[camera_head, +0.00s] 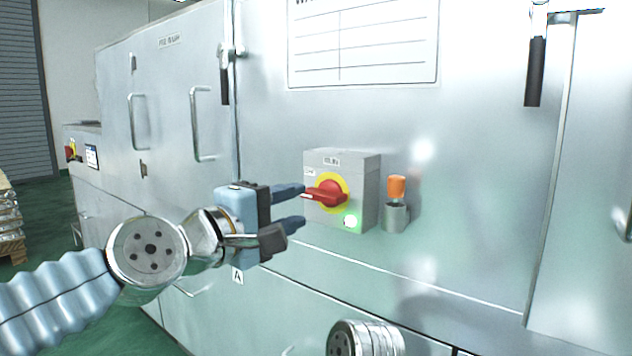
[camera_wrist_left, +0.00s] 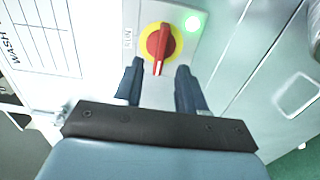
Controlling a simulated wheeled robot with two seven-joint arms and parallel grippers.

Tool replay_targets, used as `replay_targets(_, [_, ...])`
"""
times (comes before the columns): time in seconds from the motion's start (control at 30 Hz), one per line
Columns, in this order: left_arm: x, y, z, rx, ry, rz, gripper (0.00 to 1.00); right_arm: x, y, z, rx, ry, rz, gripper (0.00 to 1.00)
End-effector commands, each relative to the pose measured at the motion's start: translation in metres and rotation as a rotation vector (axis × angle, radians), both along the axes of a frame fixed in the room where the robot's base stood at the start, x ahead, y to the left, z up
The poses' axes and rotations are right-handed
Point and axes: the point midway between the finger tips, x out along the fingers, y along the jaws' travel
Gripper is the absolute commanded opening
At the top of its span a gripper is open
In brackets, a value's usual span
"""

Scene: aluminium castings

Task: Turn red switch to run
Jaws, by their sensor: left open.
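The red switch (camera_head: 328,195) is a rotary handle on a yellow disc, on the front of a grey box (camera_head: 366,196). Its handle points left in the head view. In the left wrist view the red switch (camera_wrist_left: 159,46) has its white-marked tip towards me, and a RUN label (camera_wrist_left: 127,39) lies to the left of the disc. My left gripper (camera_head: 304,206) is open and empty, just left of the handle. In the left wrist view the fingers of my left gripper (camera_wrist_left: 158,76) lie either side of the handle's tip line; contact is not visible. My right gripper is not in view.
A green lamp (camera_head: 350,221) glows on the box below the switch. The cabinet wall has door handles (camera_head: 201,124) at left and a black lever (camera_head: 535,72) at upper right.

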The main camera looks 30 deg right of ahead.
Motion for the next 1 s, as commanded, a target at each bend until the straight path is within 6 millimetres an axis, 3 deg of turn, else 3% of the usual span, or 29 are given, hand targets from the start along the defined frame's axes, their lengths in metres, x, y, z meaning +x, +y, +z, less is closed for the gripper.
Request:
replay_targets(0.1, [0.009, -0.026, 0.003, 0.002, 0.001, -0.004, 0.40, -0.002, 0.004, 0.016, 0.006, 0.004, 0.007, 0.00])
replay_targets(0.3, [0.021, -0.053, 0.001, 0.002, 0.001, -0.001, 0.40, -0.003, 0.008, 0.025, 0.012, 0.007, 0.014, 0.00])
replay_targets(0.7, [0.025, -0.061, -0.002, 0.003, -0.001, 0.001, 0.40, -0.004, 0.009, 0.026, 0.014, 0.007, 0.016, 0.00])
replay_targets(1.0, [0.025, -0.060, -0.002, 0.003, -0.001, 0.001, 0.00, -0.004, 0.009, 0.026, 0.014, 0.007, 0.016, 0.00])
